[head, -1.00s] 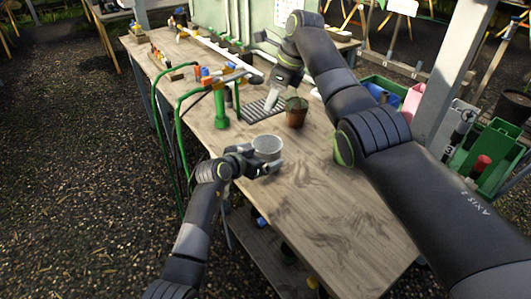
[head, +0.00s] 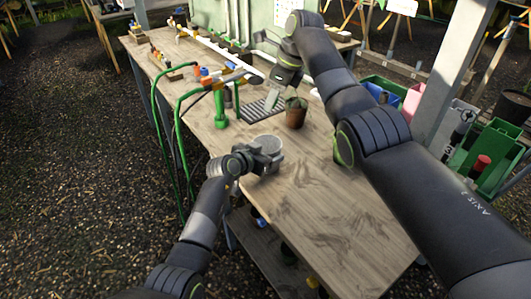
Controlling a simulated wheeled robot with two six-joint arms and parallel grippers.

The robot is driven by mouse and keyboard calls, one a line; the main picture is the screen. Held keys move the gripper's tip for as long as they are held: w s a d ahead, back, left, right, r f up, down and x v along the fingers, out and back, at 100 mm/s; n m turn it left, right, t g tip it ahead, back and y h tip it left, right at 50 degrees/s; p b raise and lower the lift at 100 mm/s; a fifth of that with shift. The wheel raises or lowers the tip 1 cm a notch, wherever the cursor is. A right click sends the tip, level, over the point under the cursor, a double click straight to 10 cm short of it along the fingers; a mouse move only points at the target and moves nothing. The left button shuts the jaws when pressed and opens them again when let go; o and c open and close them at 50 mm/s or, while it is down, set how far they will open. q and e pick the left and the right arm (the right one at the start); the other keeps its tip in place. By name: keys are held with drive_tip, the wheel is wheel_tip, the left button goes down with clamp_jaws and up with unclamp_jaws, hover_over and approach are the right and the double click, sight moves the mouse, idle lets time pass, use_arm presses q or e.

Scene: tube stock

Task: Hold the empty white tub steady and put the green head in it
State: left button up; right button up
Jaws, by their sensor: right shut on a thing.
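The white tub (head: 266,143) stands upright on the wooden bench in the head view, its round top showing. My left gripper (head: 266,158) is low at its near side, with its jaws apart and partly hiding the tub's lower wall. I cannot tell whether the jaws touch it. My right gripper (head: 276,96) is above the bench, beyond the tub, over the slotted tray. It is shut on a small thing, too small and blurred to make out. I cannot pick out the green head for certain.
A brown pot (head: 295,117) with a plant stands right of the slotted tray (head: 254,112). A green stand (head: 221,112) and green hoops (head: 157,100) are at the left edge. My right arm covers much of the right side. The near bench top (head: 325,205) is clear.

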use_arm(q)
drive_tip(key=c, duration=0.4)
use_arm(e)
wheel_tip(320, 180, down, 13)
idle(1.3)
drive_tip(key=shift+r, duration=0.1)
drive_tip(key=o, duration=1.1)
drive_tip(key=v, duration=1.2)
